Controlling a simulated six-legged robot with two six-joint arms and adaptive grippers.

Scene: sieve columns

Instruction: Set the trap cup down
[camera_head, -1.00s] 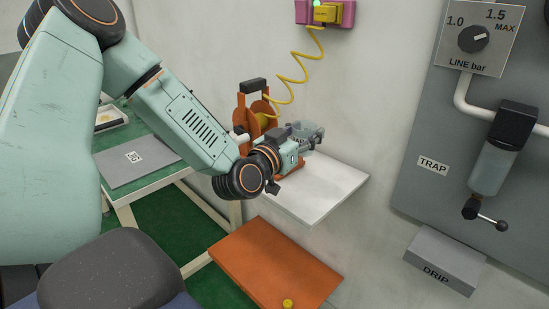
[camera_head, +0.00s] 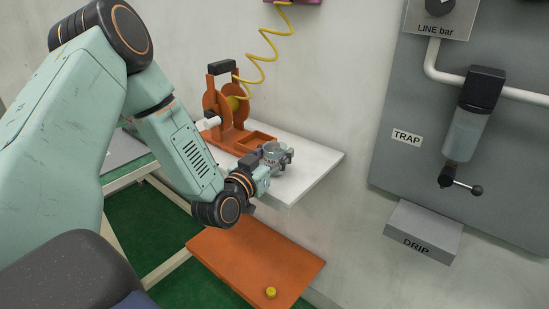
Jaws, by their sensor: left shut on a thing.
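My left gripper (camera_head: 262,172) is shut on a small grey cup-like piece, the trap cup (camera_head: 278,155), over the white shelf (camera_head: 312,165). The cup looks about upright, with small fittings on its side. The gripper's fingers are small here and partly hide its lower part. I cannot tell whether the cup touches the shelf. My right gripper is not in view.
An orange stand (camera_head: 228,130) with a reel and shallow tray occupies the shelf's back left. An orange board (camera_head: 258,262) with a yellow knob (camera_head: 271,292) lies lower in front. The wall panel holds a TRAP label (camera_head: 406,137) and a DRIP box (camera_head: 423,232). The shelf's right part is clear.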

